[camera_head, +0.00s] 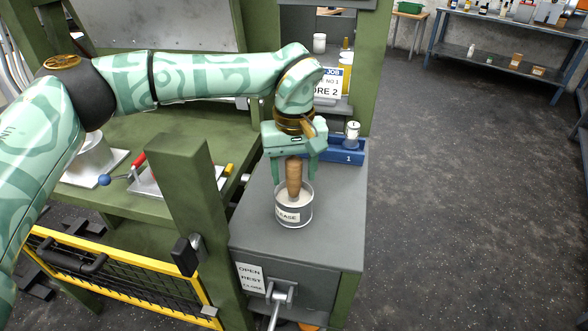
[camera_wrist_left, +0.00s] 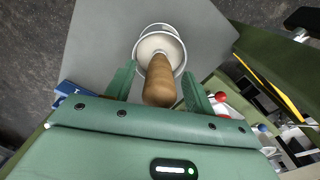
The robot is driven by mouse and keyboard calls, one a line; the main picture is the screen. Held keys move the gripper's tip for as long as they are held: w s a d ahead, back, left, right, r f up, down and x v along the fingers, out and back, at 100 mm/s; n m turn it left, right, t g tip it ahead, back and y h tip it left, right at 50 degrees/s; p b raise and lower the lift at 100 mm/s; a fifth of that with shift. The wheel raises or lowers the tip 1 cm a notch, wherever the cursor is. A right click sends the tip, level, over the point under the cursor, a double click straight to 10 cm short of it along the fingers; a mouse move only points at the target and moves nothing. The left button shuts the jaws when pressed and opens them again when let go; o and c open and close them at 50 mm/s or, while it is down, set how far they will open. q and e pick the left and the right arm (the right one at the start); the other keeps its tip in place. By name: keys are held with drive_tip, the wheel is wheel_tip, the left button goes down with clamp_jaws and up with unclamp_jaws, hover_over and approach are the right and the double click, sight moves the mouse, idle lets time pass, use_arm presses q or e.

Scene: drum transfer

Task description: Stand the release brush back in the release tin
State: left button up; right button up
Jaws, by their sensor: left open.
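The release tin (camera_head: 294,212), a grey can with a white label, stands on the grey cabinet top. The release brush's wooden handle (camera_head: 293,178) rises from the tin, nearly upright; its lower end is inside and hidden. My left gripper (camera_head: 294,172) is directly above the tin with its fingers on either side of the handle. In the left wrist view the brush handle (camera_wrist_left: 160,82) lies between the fingers of the left gripper (camera_wrist_left: 160,85), with gaps on both sides. The tin's pale interior (camera_wrist_left: 160,44) shows beyond it. My right gripper is not in view.
A blue tray (camera_head: 345,152) with a small white-lidded jar (camera_head: 352,133) stands at the back of the cabinet top. A green post (camera_head: 190,205) rises left of the cabinet. The front of the grey top (camera_head: 330,240) is clear.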

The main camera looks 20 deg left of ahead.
use_arm(q)
wheel_tip(320, 180, up, 16)
drive_tip(key=p, duration=0.3)
drive_tip(key=shift+p, duration=0.3)
